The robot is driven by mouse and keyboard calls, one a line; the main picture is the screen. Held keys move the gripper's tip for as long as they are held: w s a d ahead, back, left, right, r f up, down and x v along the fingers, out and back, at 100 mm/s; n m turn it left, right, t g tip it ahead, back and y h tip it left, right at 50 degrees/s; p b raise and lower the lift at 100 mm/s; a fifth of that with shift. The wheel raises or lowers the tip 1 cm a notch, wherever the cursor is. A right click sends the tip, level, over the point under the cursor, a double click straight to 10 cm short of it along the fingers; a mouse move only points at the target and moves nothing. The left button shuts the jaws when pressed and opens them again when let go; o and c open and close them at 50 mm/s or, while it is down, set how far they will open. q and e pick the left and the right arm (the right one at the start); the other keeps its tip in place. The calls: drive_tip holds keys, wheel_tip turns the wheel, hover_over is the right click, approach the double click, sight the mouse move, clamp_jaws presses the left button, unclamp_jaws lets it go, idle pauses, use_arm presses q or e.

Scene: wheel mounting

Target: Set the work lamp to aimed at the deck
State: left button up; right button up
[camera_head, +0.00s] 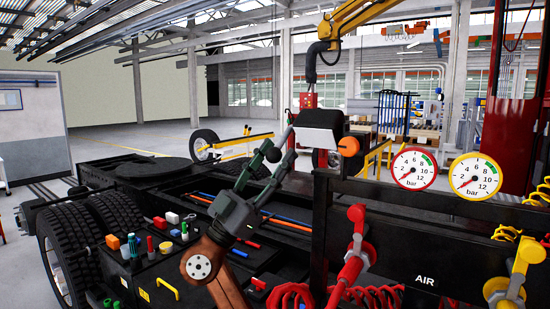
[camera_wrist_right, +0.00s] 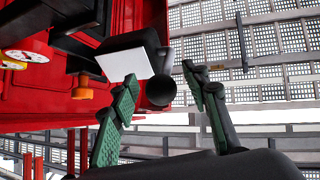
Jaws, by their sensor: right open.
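The work lamp (camera_head: 320,121) is a black box at the top of a dark upright panel, with an orange knob (camera_head: 348,147) at its right. In the right wrist view, the lamp's pale flat face (camera_wrist_right: 125,62) is seen, and a black ball knob (camera_wrist_right: 160,92) stands beside it. My right gripper (camera_head: 278,145) is open just left of the lamp. Its green-padded fingers (camera_wrist_right: 160,82) stand on either side of the ball knob, with a clear gap on the right finger's side. I cannot tell whether the left finger touches it. My left gripper is not in view.
The black truck deck (camera_head: 130,171) spreads left, with tyres (camera_head: 75,250) at its side and small coloured parts on a dark box. A yellow hoist arm (camera_head: 360,18) hangs above the lamp.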

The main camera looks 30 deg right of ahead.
drive_tip(key=v, duration=1.2)
